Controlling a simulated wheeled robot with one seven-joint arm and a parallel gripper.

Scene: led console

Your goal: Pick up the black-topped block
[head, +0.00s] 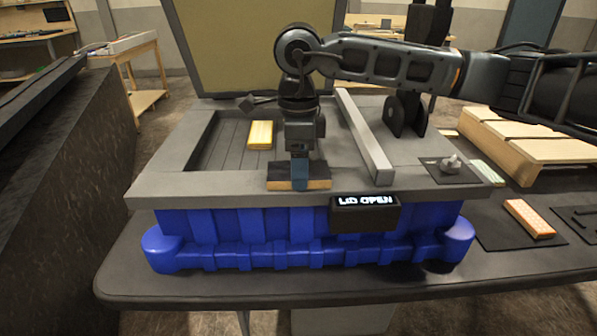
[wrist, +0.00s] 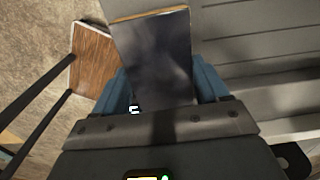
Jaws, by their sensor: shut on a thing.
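The black-topped block (head: 317,170) has a dark flat top and tan sides. In the head view it shows at the front rim of the console's open bin (head: 165,182); I cannot tell whether it touches the rim. My gripper (head: 299,178) points down and is shut on the block, with a blue finger in front of it. In the wrist view the block (wrist: 152,45) sits between the blue fingers of my gripper (wrist: 160,88), its dark face towards the camera.
A yellow block (head: 261,134) lies inside the bin. A grey bar (head: 364,138) divides the console top. A small sign (head: 364,212) reads "LID OPEN". A lever (head: 451,163) stands at right. An orange block (head: 529,218) lies on a dark mat, near a wooden pallet (head: 530,145).

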